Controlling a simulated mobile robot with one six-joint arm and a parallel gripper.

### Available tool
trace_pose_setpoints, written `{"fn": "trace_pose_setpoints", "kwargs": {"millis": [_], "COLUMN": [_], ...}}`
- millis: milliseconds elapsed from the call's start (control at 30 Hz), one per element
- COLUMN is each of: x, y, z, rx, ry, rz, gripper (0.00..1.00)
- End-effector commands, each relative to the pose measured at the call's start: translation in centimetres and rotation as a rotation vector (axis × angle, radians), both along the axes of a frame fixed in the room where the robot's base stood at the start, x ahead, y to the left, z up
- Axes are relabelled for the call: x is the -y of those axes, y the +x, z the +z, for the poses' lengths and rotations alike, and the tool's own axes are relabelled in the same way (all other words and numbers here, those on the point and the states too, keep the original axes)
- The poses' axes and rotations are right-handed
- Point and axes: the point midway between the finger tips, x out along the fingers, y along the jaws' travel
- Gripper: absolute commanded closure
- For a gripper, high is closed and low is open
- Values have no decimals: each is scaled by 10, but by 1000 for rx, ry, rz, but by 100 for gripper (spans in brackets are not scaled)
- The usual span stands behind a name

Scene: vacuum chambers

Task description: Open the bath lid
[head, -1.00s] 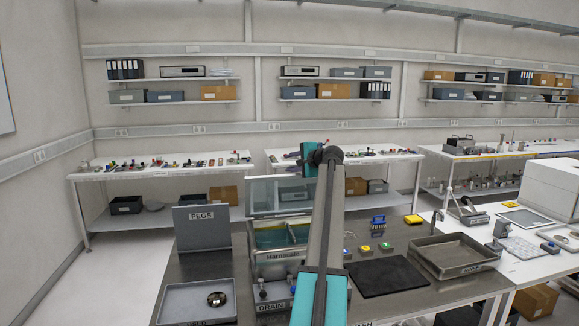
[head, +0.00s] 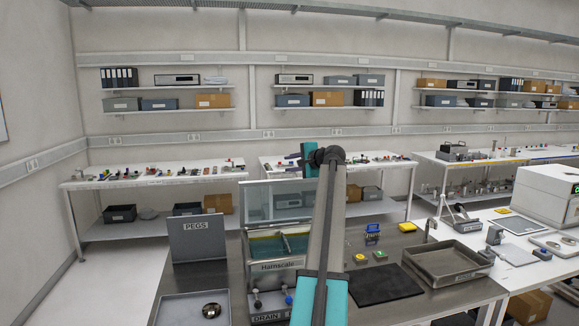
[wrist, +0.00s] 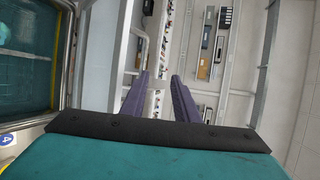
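The bath (head: 275,265), labelled Harnscale, is a metal tank with teal liquid on the steel bench. Its see-through framed lid (head: 272,203) stands upright along the back edge, with the bath mouth uncovered in front. My arm hides the right side of both. My gripper (head: 293,159) is beyond the lid and above it in the picture, mostly hidden behind my arm's joint. In the wrist view, the two purple fingers of my gripper (wrist: 158,80) are apart with nothing between them. A framed edge over teal (wrist: 25,65) shows at the left there, clear of the fingers.
A grey PEGS panel (head: 197,235) and a tray with a round metal part (head: 211,310) are left of the bath. Right of my arm are a black mat (head: 385,284), small yellow and green blocks (head: 360,258) and a steel tray (head: 447,264). Side tables line the wall.

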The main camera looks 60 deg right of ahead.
Motion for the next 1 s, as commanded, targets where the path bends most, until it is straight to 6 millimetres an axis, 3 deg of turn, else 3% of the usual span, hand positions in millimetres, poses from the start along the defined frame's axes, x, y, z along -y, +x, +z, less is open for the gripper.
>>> {"fn": "trace_pose_setpoints", "kwargs": {"millis": [1000], "x": [-3], "y": [-26], "z": [39], "rx": [-1], "ry": [0], "rz": [0], "gripper": [72]}}
